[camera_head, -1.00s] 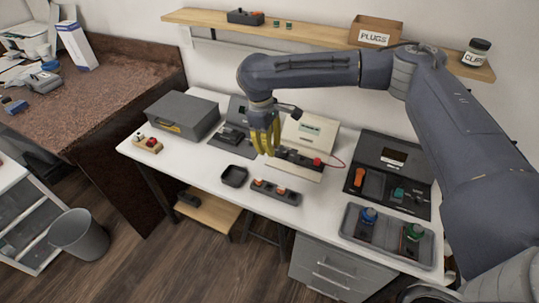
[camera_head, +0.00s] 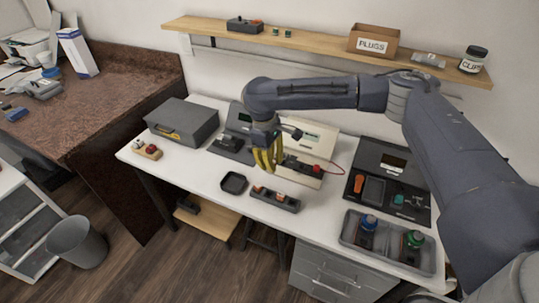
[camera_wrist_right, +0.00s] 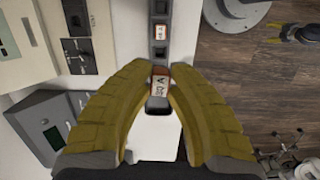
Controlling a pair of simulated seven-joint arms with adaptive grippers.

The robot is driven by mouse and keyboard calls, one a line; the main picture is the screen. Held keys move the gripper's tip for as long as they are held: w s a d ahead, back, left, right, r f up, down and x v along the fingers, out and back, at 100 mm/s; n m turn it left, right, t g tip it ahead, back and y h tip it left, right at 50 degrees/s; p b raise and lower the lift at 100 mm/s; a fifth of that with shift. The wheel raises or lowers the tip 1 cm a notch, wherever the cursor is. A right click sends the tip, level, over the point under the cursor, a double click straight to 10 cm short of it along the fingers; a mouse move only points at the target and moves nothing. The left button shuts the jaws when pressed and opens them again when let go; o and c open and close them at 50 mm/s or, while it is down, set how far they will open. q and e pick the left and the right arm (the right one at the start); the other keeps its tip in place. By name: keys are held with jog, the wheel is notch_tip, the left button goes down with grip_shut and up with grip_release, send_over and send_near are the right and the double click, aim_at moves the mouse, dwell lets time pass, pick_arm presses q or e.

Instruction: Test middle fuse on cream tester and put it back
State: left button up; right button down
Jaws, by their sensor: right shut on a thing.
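My right gripper (camera_head: 267,158) is above the bench, in front of the cream tester (camera_head: 317,136) and behind the fuse rack (camera_head: 290,204). In the right wrist view its yellow fingers (camera_wrist_right: 160,85) are shut on a fuse (camera_wrist_right: 160,88) with a white label and an orange-red band. The rack (camera_wrist_right: 160,53) lies beyond the fuse there, with a labelled fuse (camera_wrist_right: 160,30) in it. In the head view orange fuses (camera_head: 280,197) show in the rack. The gripper hides part of the tester's base. My left gripper is out of view.
A small black tray (camera_head: 233,183) lies left of the rack. A grey tester (camera_head: 232,145) stands left of the cream one. A black device (camera_head: 385,175) and a grey tray with blue and green-topped parts (camera_head: 388,250) are at right.

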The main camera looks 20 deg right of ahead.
jog(key=w+d+f+m, duration=0.2)
jog(key=w+d+f, duration=0.25)
jog(key=d, duration=0.35)
jog(key=w+d+f+m, duration=0.25)
jog(key=w+d, duration=0.25)
jog(key=d, duration=0.3)
jog(key=shift+n, duration=0.55)
jog(key=shift+f, duration=2.85)
jog(key=shift+f, duration=1.1)
jog(key=c, duration=0.9)
grip_release()
jog(key=shift+r, duration=0.75)
